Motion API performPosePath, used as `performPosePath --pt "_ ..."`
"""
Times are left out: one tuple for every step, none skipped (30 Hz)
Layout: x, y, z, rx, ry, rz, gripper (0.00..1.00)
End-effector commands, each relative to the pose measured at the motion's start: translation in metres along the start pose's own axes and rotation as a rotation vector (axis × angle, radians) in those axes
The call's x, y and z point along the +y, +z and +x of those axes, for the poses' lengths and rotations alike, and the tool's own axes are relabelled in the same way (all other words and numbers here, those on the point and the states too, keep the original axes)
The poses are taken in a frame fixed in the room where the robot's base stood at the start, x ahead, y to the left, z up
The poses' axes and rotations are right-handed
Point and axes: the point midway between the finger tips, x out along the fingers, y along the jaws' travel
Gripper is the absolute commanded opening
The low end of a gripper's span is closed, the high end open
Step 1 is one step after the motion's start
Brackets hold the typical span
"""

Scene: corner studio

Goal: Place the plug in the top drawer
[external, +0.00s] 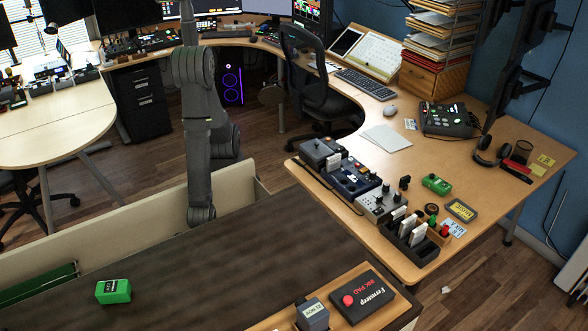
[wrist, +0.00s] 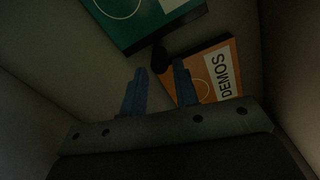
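I see no contact with both fingers.
An orange case marked DEMOS (wrist: 203,75) and a teal case (wrist: 145,22) lie in the drawer. On the dark top are a green box (external: 113,291), a grey labelled block (external: 312,315) and a black ink pad (external: 362,297). The top's middle is clear.

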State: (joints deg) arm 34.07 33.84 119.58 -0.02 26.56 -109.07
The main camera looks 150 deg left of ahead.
Motion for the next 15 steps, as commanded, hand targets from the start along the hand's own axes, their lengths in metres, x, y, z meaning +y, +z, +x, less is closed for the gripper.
performPosePath --pt "0.001 0.0 -0.007 -0.001 0.003 0.0 0.28" --pt "0.001 0.0 -0.009 -0.001 0.002 0.0 0.28" --pt "0.001 0.0 -0.013 -0.001 0.002 0.0 0.28" --pt "0.001 0.0 -0.015 -0.001 0.003 0.0 0.28" --pt "0.001 0.0 -0.017 -0.001 0.002 0.0 0.28" --pt "0.0 0.0 -0.019 0.0 0.001 0.0 0.28" --pt "0.0 0.0 -0.02 0.0 0.001 0.0 0.28" --pt "0.0 0.0 -0.021 0.0 0.001 0.0 0.28" --pt "0.0 0.0 -0.021 0.0 0.0 0.0 0.28" --pt "0.0 0.0 -0.022 0.0 0.0 0.0 0.28" --pt "0.0 0.0 -0.022 0.0 0.0 0.0 0.28" --pt "0.0 0.0 -0.022 0.0 0.0 0.0 0.28" --pt "0.0 0.0 -0.022 0.0 0.0 0.0 0.28" --pt "0.0 0.0 -0.022 0.0 0.0 0.0 0.28" --pt "0.0 0.0 -0.022 0.0 0.0 0.0 0.28"
